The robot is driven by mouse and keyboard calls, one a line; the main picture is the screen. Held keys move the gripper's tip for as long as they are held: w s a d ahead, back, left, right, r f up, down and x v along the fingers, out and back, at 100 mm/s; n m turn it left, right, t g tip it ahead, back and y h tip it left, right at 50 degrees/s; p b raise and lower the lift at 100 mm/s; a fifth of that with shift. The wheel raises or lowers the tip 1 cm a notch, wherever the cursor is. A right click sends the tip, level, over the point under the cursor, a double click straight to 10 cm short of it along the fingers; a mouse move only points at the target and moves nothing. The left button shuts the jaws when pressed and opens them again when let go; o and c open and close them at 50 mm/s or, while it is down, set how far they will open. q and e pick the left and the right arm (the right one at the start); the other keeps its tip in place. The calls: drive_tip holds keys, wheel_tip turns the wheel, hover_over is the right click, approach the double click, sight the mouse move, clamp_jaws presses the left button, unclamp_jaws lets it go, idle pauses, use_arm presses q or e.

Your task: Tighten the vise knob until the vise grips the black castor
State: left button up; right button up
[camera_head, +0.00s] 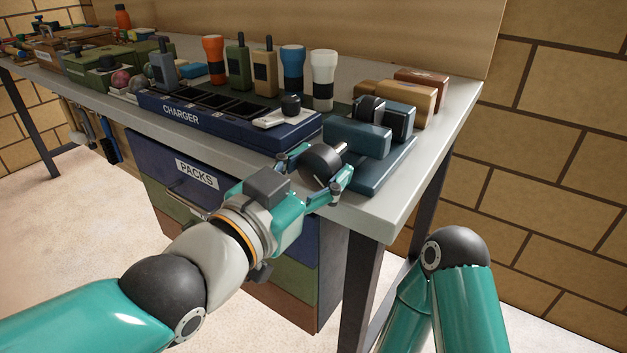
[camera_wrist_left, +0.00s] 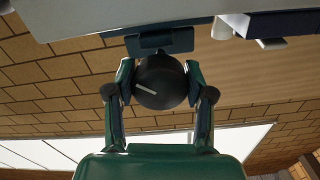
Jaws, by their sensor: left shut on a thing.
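The blue-grey vise (camera_head: 382,172) stands at the right end of the bench. The black castor (camera_head: 369,107) is between its front jaw block and rear jaw block; whether both touch it I cannot tell. The round black vise knob (camera_head: 320,166) sits on a pale screw in front of the vise. My left gripper (camera_head: 317,170) is shut on the knob, a finger on each side. In the left wrist view, the knob (camera_wrist_left: 160,82) shows a white line on its face, slanted, between the fingers. My right gripper is out of the picture.
A blue charger (camera_head: 225,122) with slots is left of the vise, with a small black thing on a pale piece at its end. Cups and radios (camera_head: 265,68) stand behind. Brown blocks (camera_head: 400,100) lie behind the vise. Drawers (camera_head: 197,176) are below. My right arm is at lower right.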

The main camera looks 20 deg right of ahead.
use_arm(q)
drive_tip(key=o, duration=1.2)
drive_tip(key=shift+c, duration=0.2)
drive_tip(key=shift+s, duration=0.1)
drive_tip(key=v, duration=1.1)
drive_tip(key=shift+s+a, duration=0.25)
drive_tip(key=shift+a, duration=0.1)
